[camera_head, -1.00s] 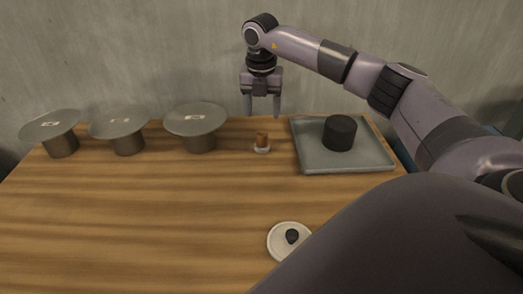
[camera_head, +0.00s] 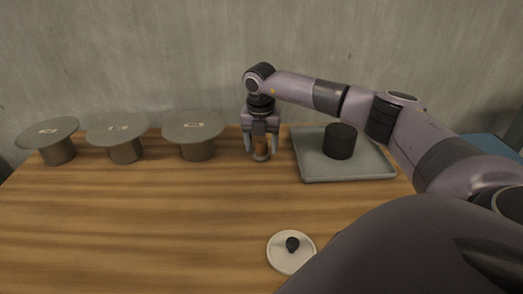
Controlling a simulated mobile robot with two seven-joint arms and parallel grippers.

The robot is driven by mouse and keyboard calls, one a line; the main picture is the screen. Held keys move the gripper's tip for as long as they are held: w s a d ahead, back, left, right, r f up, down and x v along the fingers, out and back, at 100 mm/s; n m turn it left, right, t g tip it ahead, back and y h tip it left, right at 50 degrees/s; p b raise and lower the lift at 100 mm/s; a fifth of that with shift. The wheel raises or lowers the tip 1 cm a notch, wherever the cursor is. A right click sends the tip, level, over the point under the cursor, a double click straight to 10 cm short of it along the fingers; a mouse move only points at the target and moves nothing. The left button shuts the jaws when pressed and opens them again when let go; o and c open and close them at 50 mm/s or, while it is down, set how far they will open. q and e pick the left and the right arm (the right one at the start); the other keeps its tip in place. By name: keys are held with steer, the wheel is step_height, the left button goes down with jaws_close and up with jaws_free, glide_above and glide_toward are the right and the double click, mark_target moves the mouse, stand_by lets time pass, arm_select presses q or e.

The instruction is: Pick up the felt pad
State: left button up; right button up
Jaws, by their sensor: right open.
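The felt pad (camera_head: 261,154) appears to be the small piece with a brown upright grip and a pale round base, standing on the wooden table near its back edge. My right gripper (camera_head: 261,151) is directly above and around it, pointing down. Its two fingers are apart, one at each side of the brown grip. I cannot tell whether they touch it. The gripper's body hides the top of the grip. My left gripper is not in view.
Three grey round discs on pedestals (camera_head: 194,128) stand in a row at the back left. A grey tray (camera_head: 315,165) holding a black cylinder (camera_head: 340,141) lies to the right. A white dish (camera_head: 282,259) with a small black knob sits in front. The table's middle is clear.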

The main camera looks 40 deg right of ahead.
mark_target(261, 141)
steer(key=c, duration=1.1)
steer(key=shift+r, duration=0.1)
step_height(261, 141, up, 20)
steer(key=shift+f+p, duration=0.1)
steer(key=shift+p, duration=0.6)
steer(key=shift+o, duration=0.4)
